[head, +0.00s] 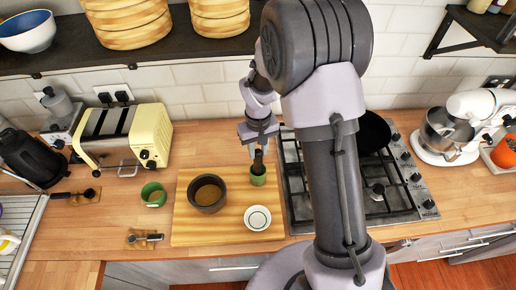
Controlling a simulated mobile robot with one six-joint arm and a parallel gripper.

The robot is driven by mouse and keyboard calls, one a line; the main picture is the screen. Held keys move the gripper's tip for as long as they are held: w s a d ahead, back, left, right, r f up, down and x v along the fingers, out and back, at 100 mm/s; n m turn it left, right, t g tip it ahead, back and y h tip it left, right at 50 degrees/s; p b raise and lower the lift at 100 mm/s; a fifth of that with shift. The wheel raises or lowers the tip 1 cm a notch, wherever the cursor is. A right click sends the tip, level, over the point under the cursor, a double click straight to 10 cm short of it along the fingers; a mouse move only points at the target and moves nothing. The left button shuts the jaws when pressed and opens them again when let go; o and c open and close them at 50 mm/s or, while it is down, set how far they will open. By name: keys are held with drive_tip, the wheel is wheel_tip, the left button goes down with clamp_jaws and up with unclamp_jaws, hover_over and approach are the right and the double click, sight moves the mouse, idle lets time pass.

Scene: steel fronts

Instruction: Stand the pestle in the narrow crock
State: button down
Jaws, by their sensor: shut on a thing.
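My gripper (259,149) is shut on the dark pestle (258,164), which is upright. The pestle's lower end is at the mouth of a small green crock (258,178) at the back right of the wooden board (185,228). I cannot tell how far inside it is or whether it touches the bottom. A second green crock (153,197), which looks wider, stands on the counter just left of the board.
A brown bowl (207,207) and a white dish (257,218) are on the board. The gas hob (377,205) lies close on the right. A yellow toaster (155,130) stands behind left. Dark-handled tools (147,237) lie on the counter left.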

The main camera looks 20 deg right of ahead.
drive_tip(key=shift+f, duration=0.5)
drive_tip(key=shift+r, duration=0.1)
drive_tip(key=c, duration=1.1)
unclamp_jaws()
drive_tip(key=shift+o, duration=0.2)
wheel_tip(320, 180, up, 17)
drive_tip(key=p, duration=0.2)
drive_tip(key=shift+r, duration=0.2)
